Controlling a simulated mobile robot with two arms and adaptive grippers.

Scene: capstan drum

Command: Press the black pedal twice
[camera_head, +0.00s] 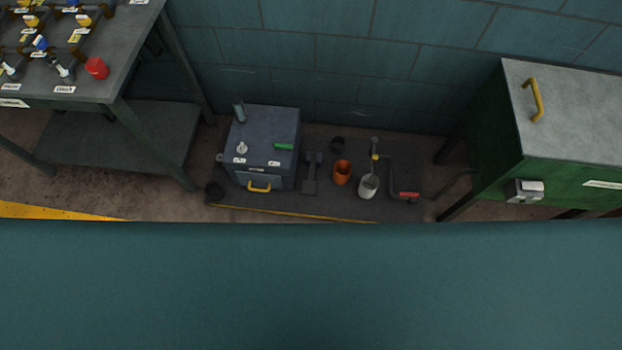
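A dark, narrow pedal-like piece (311,174) stands on the low dark platform (290,206), just right of a blue-grey box (264,140). It looks like a flat foot plate with an upright part behind it, and its colour is close to the platform's. I cannot tell for sure that it is the black pedal, or whether it is pressed. Neither of my grippers is in view.
A broad teal surface (310,285) fills the lower half, hiding the floor in front. An orange pot (342,172), a pale pot (369,186) and a red-handled crank (408,194) stand right of the pedal-like piece. A workbench (125,60) is left, a green cabinet (560,170) right.

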